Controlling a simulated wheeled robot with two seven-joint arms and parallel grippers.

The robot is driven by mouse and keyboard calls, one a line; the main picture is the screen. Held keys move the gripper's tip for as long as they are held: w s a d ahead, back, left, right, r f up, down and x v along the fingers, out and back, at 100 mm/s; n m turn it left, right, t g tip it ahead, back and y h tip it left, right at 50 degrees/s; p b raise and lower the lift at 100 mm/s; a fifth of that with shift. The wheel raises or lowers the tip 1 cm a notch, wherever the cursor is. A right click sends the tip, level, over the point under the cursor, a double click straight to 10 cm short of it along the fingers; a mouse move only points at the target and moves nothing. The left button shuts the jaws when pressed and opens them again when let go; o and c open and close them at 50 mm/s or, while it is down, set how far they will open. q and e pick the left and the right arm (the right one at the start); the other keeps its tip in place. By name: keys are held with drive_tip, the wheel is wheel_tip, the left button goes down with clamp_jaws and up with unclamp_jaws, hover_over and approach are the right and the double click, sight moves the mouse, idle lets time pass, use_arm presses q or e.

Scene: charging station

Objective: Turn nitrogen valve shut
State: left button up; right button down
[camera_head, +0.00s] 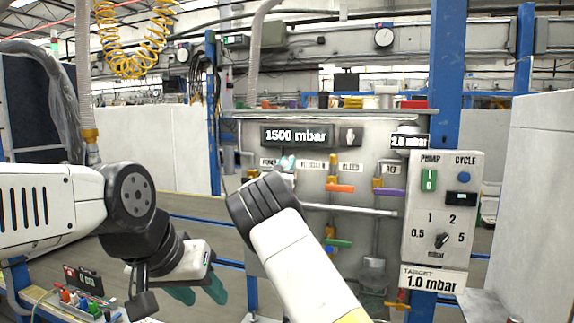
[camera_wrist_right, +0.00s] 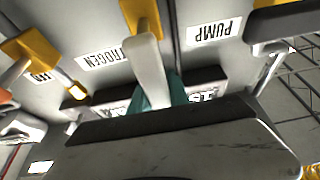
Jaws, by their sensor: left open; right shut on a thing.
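In the wrist view the nitrogen valve shows as a yellow body (camera_wrist_right: 139,14) with a pale lever handle (camera_wrist_right: 147,72). It sits between the PUMP label (camera_wrist_right: 214,29) and the partly covered NITROGEN label (camera_wrist_right: 102,60). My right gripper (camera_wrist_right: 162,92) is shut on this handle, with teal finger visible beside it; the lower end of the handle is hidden. In the head view my right gripper (camera_head: 287,163) is at the panel, just left of the NITROGEN label (camera_head: 312,165), and its wrist hides the valve. My left gripper (camera_head: 196,292) is open and empty, low at left, away from the panel.
On the panel are an orange handle (camera_head: 341,188), a purple handle (camera_head: 391,191) and a green handle (camera_head: 338,242). A display (camera_head: 296,135) reads 1500 mbar. A control box (camera_head: 442,215) stands at right. A cluttered bench (camera_head: 85,303) is at lower left.

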drive_tip(key=shift+d+f, duration=0.1)
idle(0.8)
drive_tip(key=shift+s+d+f+m+g+h, duration=0.2)
drive_tip(key=shift+d+m+g+h, duration=0.35)
drive_tip(key=shift+m, duration=1.1)
drive_tip(key=shift+s+d+f+m+g+h, duration=0.35)
drive_tip(key=shift+d+m+h, duration=0.4)
drive_tip(key=shift+m, duration=0.95)
drive_tip(key=shift+s+d+f+m+g+h, duration=0.1)
drive_tip(key=shift+d+m+g+h, duration=0.55)
drive_tip(key=shift+m, duration=1)
drive_tip(key=shift+a+h, duration=0.1)
drive_tip(key=shift+h, duration=0.15)
drive_tip(key=c, duration=1.2)
unclamp_jaws()
drive_tip(key=shift+c, duration=0.2)
drive_tip(key=v, duration=0.7)
drive_tip(key=shift+s+a, duration=0.2)
drive_tip(key=shift+s, duration=0.1)
drive_tip(key=shift+f, duration=0.15)
